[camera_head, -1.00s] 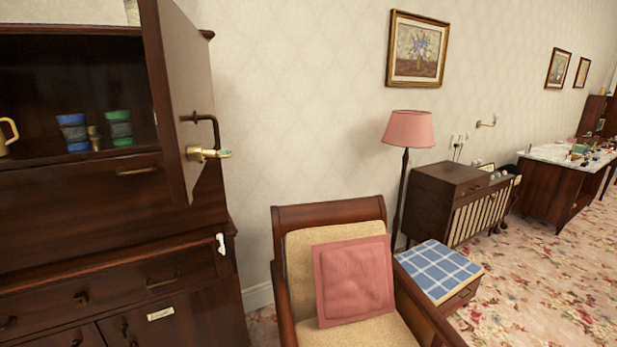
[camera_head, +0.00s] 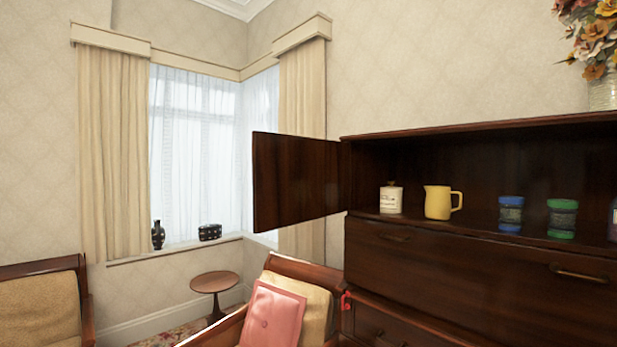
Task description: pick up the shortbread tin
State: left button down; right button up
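I see no tin that I can make out as the shortbread tin. The open cabinet (camera_head: 425,136) at the right holds a white lettered canister (camera_head: 391,198), a yellow jug (camera_head: 438,202), and two jars, one with a blue lid (camera_head: 511,213) and one with a green base (camera_head: 562,218). A dark object at the right edge of the shelf is cut off by the frame. Neither of my grippers is in view.
The cabinet's left door (camera_head: 296,180) stands open, sticking out to the left. An armchair with a pink cushion (camera_head: 273,318) is below it. A small round table (camera_head: 214,282) and another armchair (camera_head: 40,305) stand further left, by the curtained window.

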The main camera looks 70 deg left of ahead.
aim_at(391, 201)
jog(key=k+j+u, duration=0.1)
jog(key=j, duration=0.7)
jog(key=k+j, duration=0.25)
jog(key=j, duration=0.6)
jog(key=k+j+u, duration=0.15)
jog(key=j, duration=0.65)
jog(key=k+j+u, duration=0.1)
jog(key=j, duration=1.55)
jog(key=l+u, duration=0.2)
jog(key=l, duration=0.3)
jog(key=k+l+u, duration=0.2)
jog(key=l, duration=0.3)
jog(key=l+u, duration=0.15)
jog(key=l, duration=0.3)
